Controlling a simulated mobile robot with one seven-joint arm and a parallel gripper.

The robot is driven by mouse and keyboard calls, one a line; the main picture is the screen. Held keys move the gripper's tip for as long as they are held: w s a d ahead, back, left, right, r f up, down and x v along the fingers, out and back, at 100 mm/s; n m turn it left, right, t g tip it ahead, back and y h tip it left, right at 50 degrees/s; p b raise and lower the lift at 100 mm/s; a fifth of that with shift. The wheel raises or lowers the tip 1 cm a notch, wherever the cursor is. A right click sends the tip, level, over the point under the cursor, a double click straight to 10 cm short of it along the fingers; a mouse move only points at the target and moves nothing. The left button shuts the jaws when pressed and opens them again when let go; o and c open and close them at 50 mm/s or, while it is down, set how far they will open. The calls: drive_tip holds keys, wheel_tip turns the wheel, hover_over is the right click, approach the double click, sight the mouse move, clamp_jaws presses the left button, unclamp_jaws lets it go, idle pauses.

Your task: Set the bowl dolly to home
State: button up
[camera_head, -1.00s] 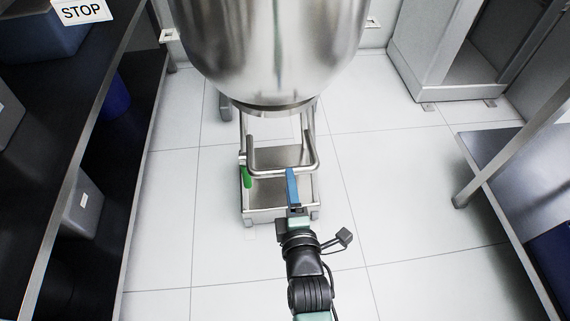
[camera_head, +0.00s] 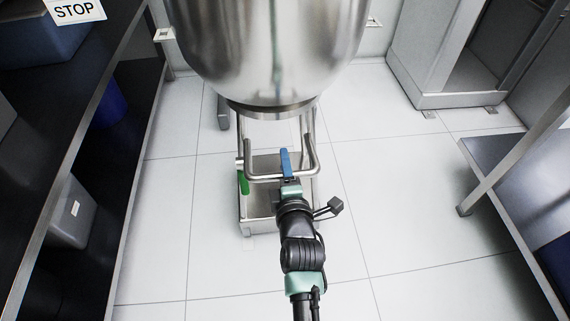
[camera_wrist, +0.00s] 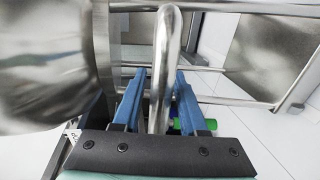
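The bowl dolly (camera_head: 245,212) stands on the floor under the large steel bowl (camera_head: 265,50). It has a flat steel base and a bent tubular push handle (camera_head: 313,160). A green part (camera_head: 243,184) sits at its left side. My gripper (camera_head: 285,160), with blue fingers, is at the near bar of the handle. In the wrist view the handle tube (camera_wrist: 165,60) runs between the two fingers of my gripper (camera_wrist: 160,78). The fingers stand apart, with a visible gap to the tube on the left side. The green part is partly hidden behind the right finger (camera_wrist: 190,110).
A dark shelf unit (camera_head: 90,140) with bins lines the left side. A steel cabinet (camera_head: 440,60) stands at the back right, and a table (camera_head: 500,190) is at the right. White tiled floor is clear on both sides of the dolly.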

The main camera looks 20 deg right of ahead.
clamp_jaws()
idle(1.2)
